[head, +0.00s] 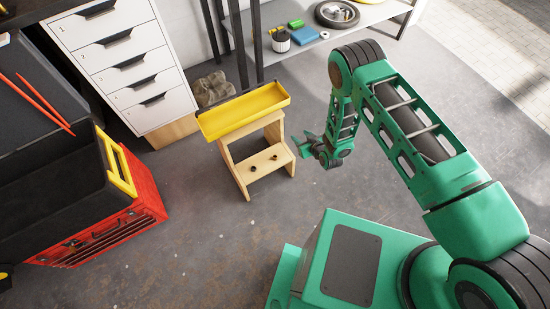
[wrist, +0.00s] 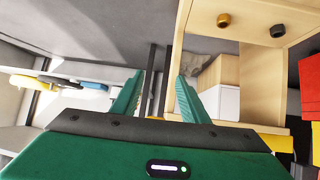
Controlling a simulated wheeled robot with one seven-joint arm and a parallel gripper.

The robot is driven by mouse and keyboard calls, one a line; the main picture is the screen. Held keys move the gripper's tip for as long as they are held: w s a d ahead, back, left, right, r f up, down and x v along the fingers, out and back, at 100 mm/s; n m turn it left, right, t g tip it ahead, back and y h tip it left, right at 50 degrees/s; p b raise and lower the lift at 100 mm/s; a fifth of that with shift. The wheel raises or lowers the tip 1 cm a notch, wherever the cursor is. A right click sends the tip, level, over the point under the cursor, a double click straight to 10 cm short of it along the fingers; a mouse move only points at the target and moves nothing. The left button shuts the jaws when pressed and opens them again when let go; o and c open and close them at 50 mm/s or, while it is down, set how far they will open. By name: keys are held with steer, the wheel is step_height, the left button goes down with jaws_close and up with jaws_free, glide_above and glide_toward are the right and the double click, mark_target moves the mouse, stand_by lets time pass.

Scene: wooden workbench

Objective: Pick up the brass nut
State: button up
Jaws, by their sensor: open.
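The brass nut (wrist: 224,20) lies on the lower step of the small wooden stool, at the top of the wrist view. In the head view two small objects sit on that step, and the right one (head: 273,157) appears to be the brass nut, though its colour is hard to tell there. My gripper (wrist: 160,85) is open, with nothing between its fingers. In the head view my gripper (head: 304,146) is just right of the stool, apart from the nut, with its fingers pointing toward the stool.
A dark nut (wrist: 277,30) lies beside the brass one. A yellow tray (head: 245,109) rests on the stool's top. A red toolbox (head: 110,228) is left, white drawers (head: 125,60) behind, and a grey shelf (head: 345,35) with several items at the back. Floor in front is clear.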

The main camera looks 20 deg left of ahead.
steer(key=y, duration=0.2)
glide_toward(276, 158)
steer(key=shift+n, duration=0.5)
steer(key=x, duration=0.7)
steer(key=shift+x, duration=0.8)
jaws_close()
